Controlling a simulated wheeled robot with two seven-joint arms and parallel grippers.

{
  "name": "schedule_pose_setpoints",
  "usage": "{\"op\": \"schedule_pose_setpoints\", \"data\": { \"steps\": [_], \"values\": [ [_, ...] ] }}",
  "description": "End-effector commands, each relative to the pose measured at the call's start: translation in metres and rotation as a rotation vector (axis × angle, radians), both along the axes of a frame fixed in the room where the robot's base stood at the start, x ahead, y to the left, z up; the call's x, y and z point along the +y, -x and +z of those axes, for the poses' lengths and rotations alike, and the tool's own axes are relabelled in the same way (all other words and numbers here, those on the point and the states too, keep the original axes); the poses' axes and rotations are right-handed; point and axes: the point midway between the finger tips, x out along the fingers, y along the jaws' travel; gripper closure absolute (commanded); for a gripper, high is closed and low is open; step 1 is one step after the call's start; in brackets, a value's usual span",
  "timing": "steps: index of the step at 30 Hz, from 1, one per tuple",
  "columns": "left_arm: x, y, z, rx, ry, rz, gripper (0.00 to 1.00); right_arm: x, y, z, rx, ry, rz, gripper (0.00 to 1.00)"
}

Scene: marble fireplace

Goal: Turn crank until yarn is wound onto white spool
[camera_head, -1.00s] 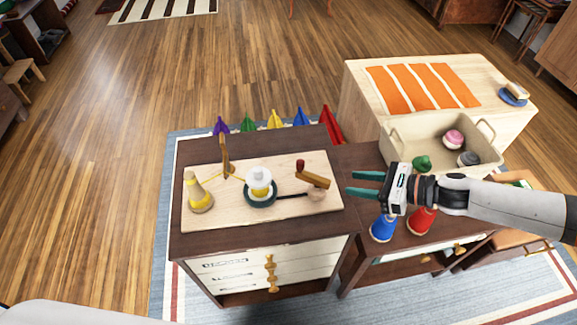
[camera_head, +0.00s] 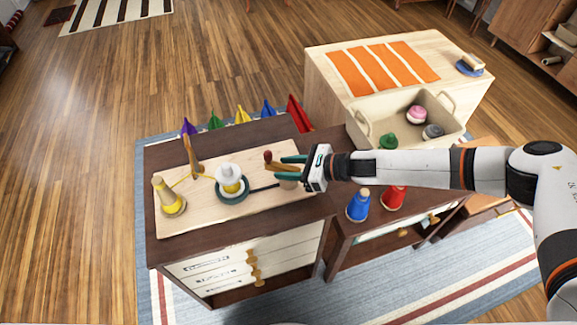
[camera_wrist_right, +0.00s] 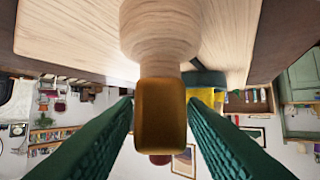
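The white spool (camera_head: 228,174) stands on a round teal base on the light wooden board (camera_head: 250,208), with yellow yarn around its middle. A yellow yarn cone (camera_head: 171,200) stands to its left, and a yellow strand runs near the wooden guide post (camera_head: 192,158). The crank (camera_head: 277,167) has a brown arm, a red knob and a pale wooden post. My right gripper (camera_head: 283,168) is at the crank, with teal fingers open. In the right wrist view the crank arm (camera_wrist_right: 160,112) lies between the spread fingers, with gaps visible. My left gripper is out of view.
A cream bin (camera_head: 400,120) with balls of yarn stands at the right, behind my right arm. Blue (camera_head: 358,207) and red (camera_head: 394,199) cones stand on the lower table near the arm.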

Motion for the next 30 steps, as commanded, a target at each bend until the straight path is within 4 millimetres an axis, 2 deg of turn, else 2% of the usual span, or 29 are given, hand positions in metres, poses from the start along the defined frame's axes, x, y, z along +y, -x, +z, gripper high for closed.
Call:
{"op": "schedule_pose_setpoints", "data": {
  "steps": [5,8,12,13,22,30],
  "values": [
    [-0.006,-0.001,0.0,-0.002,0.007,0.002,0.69,0.0,0.0,0.0,0.0,0.0,0.0,0.62],
    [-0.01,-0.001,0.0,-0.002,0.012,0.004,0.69,0.0,0.0,0.0,0.0,0.0,0.0,0.75],
    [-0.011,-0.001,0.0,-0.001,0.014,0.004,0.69,0.0,0.0,0.0,0.0,0.0,0.0,0.98],
    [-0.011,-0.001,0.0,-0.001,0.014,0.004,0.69,0.0,0.0,0.0,0.0,0.0,0.0,1.0],
    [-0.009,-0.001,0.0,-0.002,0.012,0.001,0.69,0.0,0.001,0.0,0.003,-0.003,-0.028,1.0],
    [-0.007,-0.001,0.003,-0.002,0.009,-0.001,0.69,0.0,0.002,0.0,0.006,-0.005,-0.175,1.0]
  ]
}}
